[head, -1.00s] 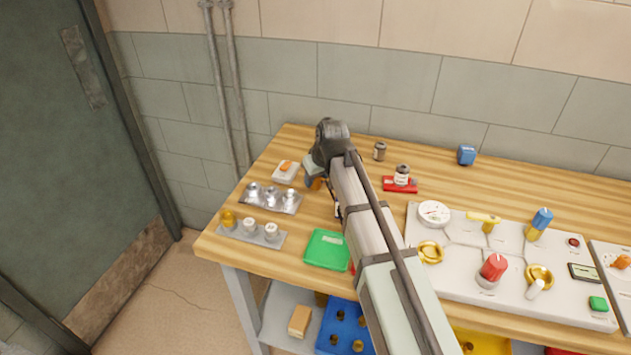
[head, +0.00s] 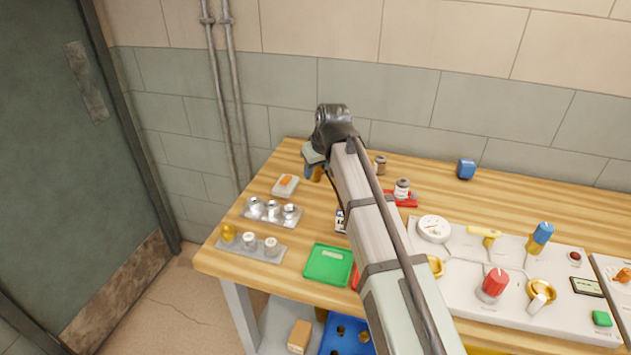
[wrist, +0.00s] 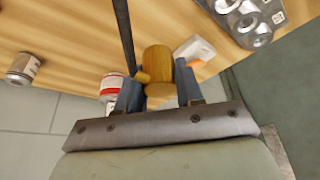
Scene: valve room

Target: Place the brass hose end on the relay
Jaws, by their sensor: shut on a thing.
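My gripper (wrist: 158,95) is shut on the brass hose end (wrist: 158,62), a gold-coloured cylinder with a small stub on its side. In the head view my gripper (head: 314,171) is above the back left of the bench, and my arm hides much of it and the hose end. A small white block with an orange top (head: 286,186) lies on the bench to the gripper's left and may be the relay; I cannot be sure. It also shows in the wrist view (wrist: 194,50), beyond the right finger. The hose end looks apart from it.
A silver tray of round metal parts (head: 272,212) and a grey strip of knobs (head: 251,249) lie at the bench's left. A green tray (head: 329,264) is in front. Small jars (head: 402,189), a blue block (head: 466,169) and a valve panel (head: 455,255) are to the right.

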